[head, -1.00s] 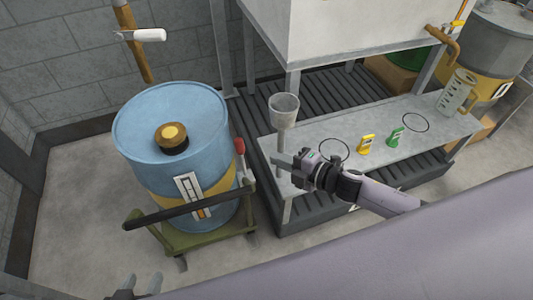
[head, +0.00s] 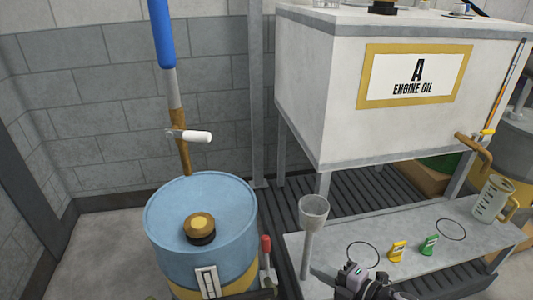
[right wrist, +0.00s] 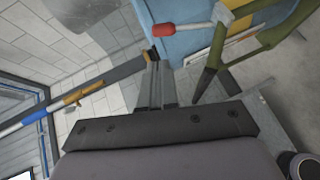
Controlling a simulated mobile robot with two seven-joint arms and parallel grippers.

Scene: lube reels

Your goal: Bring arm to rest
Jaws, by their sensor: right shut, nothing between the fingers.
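My right gripper (head: 322,273) shows at the lower edge of the head view, over the front of the grey bench (head: 300,246) and just below the grey funnel (head: 313,210). Its fingers are shut with nothing between them. In the right wrist view the closed fingers (right wrist: 153,65) point away toward the floor and the blue drum (right wrist: 185,14). Whether the fingers touch anything is not clear. My left gripper is not in view.
The blue drum also stands left in the head view (head: 170,235), with a red-tipped lever (head: 266,245) beside it. The engine oil tank (head: 330,110) rises behind.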

